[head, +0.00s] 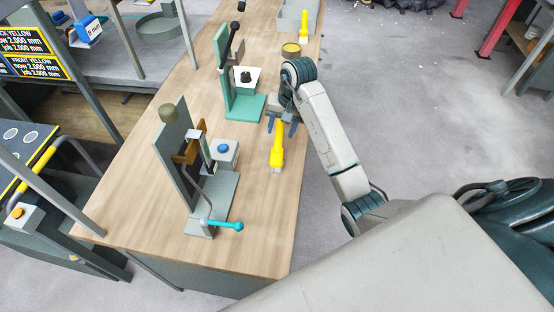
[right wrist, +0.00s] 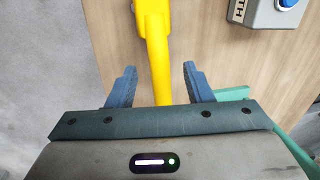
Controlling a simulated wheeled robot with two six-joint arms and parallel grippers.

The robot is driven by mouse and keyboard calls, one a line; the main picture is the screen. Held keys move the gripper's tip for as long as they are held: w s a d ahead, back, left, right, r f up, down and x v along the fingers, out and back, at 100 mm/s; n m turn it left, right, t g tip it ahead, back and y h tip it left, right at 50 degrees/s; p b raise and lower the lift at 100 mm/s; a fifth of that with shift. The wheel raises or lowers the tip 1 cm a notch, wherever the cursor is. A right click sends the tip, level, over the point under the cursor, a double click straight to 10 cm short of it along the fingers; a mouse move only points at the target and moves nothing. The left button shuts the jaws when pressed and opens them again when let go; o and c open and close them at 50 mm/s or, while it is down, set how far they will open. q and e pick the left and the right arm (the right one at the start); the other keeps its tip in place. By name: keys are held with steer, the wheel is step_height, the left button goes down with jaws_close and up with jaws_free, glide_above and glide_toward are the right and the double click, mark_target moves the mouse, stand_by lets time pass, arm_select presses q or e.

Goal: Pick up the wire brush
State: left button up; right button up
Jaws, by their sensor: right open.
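The wire brush (head: 277,150) lies on the wooden bench near its right edge, with a yellow handle and a paler end toward the front. My right gripper (head: 283,127) is open just beyond its handle in the head view. In the right wrist view the yellow handle of the wire brush (right wrist: 157,50) runs between the two blue fingers of my right gripper (right wrist: 160,85), without visible contact. The brush's far end is cut off at the top of that view. My left gripper is not in view.
The wooden bench (head: 150,175) carries a grey clamp fixture (head: 212,205) with a cyan handle and a green fixture (head: 243,106) left of the brush. A blue-button box (head: 224,152) stands close by.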

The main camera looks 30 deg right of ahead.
mark_target(280, 134)
steer(key=shift+w+f+b, duration=0.1)
steer(key=shift+f+b, duration=0.4)
steer(key=shift+f, duration=0.3)
steer(key=shift+w+a+f+p, duration=0.15)
steer(key=shift+f+p, duration=0.25)
steer(key=shift+f, duration=0.35)
steer(key=shift+w+a+f+p, duration=0.15)
steer(key=shift+f+p, duration=0.2)
steer(key=shift+f, duration=0.35)
steer(key=c, duration=1)
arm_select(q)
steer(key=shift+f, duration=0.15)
arm_select(e)
jaws_close()
